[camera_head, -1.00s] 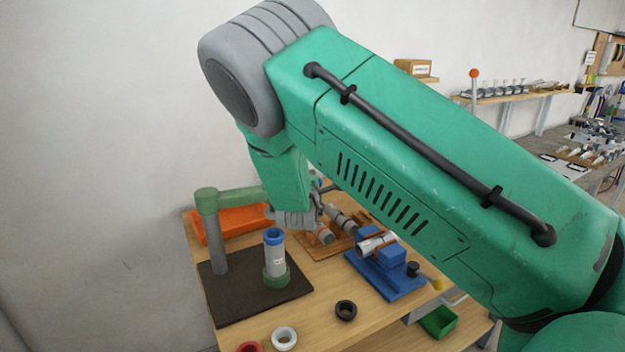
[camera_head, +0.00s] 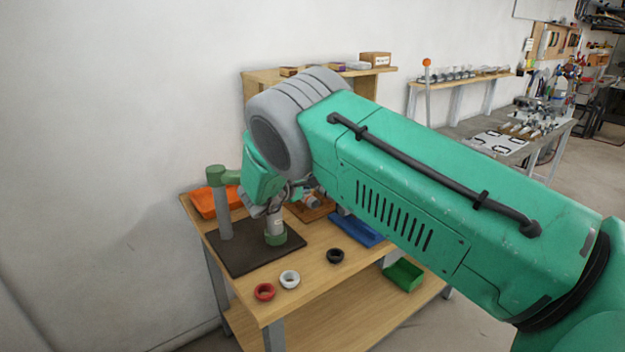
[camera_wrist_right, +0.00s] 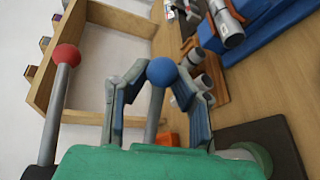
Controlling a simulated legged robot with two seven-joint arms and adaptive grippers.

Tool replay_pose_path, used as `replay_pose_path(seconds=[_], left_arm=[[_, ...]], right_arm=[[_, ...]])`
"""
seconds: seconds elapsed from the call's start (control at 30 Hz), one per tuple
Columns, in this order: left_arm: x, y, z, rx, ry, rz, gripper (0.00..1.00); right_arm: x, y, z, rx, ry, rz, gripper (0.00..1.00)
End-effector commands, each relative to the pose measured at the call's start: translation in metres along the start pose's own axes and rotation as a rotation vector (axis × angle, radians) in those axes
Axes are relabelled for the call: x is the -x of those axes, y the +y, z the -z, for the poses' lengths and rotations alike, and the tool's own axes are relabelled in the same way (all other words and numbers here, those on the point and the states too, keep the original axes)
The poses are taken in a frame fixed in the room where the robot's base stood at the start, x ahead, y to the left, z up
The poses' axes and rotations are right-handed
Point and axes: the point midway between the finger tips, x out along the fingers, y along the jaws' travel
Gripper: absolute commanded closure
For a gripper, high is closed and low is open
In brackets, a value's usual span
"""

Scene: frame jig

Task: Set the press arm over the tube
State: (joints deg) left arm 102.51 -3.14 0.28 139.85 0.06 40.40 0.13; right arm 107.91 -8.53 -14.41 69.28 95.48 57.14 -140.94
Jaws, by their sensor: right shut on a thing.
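The press stands on a dark mat (camera_head: 235,255), with a grey post (camera_head: 224,215) and a green press arm (camera_head: 222,174) reaching right until my gripper hides it. The pale tube (camera_head: 275,223) stands upright in a green base (camera_head: 279,239); my gripper hides its top. My right gripper (camera_head: 262,208) is at the arm's outer end, close to the tube's top. In the wrist view its fingers (camera_wrist_right: 160,82) close around a blue ball (camera_wrist_right: 162,72) on a grey rod (camera_wrist_right: 154,115). Whether the arm lies over the tube is hidden. My left gripper is not in view.
Red (camera_head: 264,292), white (camera_head: 289,279) and black rings (camera_head: 335,256) lie along the table's front. An orange tray (camera_head: 208,202) is behind the post. A blue fixture (camera_head: 357,230) is right. In the wrist view a red ball on a rod (camera_wrist_right: 66,55) stands left, beside a wooden shelf (camera_wrist_right: 75,60).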

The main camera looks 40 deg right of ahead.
Motion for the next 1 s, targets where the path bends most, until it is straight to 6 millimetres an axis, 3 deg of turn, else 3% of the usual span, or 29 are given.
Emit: replay_pose_path(seconds=[0.33, 0.37, 0.4, 1.0], left_arm=[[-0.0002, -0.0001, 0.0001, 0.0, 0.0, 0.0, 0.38], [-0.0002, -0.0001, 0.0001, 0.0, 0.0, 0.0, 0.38], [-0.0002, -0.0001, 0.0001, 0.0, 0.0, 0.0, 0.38], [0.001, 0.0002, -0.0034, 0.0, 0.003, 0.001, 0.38]], right_arm=[[0.0076, -0.0079, 0.0027, 0.003, 0.006, 0.013, 1.0], [0.0078, -0.0081, 0.0026, 0.003, 0.006, 0.013, 0.74], [0.008, -0.0081, 0.0025, 0.003, 0.006, 0.013, 0.69], [0.0071, -0.0037, -0.0001, -0.001, 0.003, 0.007, 0.69]])
